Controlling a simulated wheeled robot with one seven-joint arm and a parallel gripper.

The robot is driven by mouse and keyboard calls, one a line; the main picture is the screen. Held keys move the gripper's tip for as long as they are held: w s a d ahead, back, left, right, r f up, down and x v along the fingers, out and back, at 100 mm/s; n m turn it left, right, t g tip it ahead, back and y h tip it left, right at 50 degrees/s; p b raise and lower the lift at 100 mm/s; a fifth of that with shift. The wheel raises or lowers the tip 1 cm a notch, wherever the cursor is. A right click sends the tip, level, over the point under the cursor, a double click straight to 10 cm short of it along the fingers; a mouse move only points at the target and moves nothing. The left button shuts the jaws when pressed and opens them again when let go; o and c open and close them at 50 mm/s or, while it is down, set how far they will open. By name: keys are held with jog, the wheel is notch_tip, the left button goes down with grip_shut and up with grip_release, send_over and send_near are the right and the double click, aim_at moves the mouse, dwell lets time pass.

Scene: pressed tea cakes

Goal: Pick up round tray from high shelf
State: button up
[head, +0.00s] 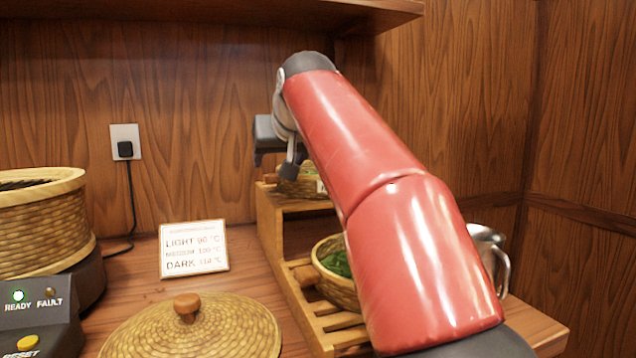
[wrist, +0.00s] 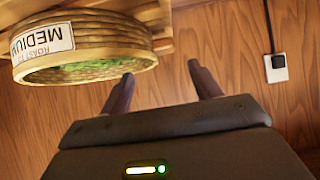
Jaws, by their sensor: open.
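The round tray (wrist: 115,72) is a woven basket with green leaves in it and a white label reading MEDIUM, upside down in the wrist view. In the head view, the round tray (head: 298,187) is on the upper tier of the wooden rack (head: 268,222), mostly hidden behind my gripper and arm. My gripper (wrist: 163,82) is open, with bare wall showing between its fingers. One finger is close to the tray's rim; I cannot tell whether they touch. In the head view, my gripper (head: 290,168) is above and left of the tray.
A second basket of leaves (head: 338,268) sits on the lower tier, partly behind my arm. A woven lid (head: 235,325), a temperature sign (head: 194,250), a large basket (head: 45,230) and a metal jug (head: 490,240) stand around. A wall shelf (head: 200,8) overhangs above.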

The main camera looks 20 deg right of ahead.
aim_at(274, 175)
jog(key=x, duration=0.5)
jog(key=shift+a+f, duration=0.2)
jog(key=shift+f, duration=0.2)
jog(key=c, duration=1.2)
jog(key=shift+c, duration=0.6)
jog(key=shift+r, duration=0.15)
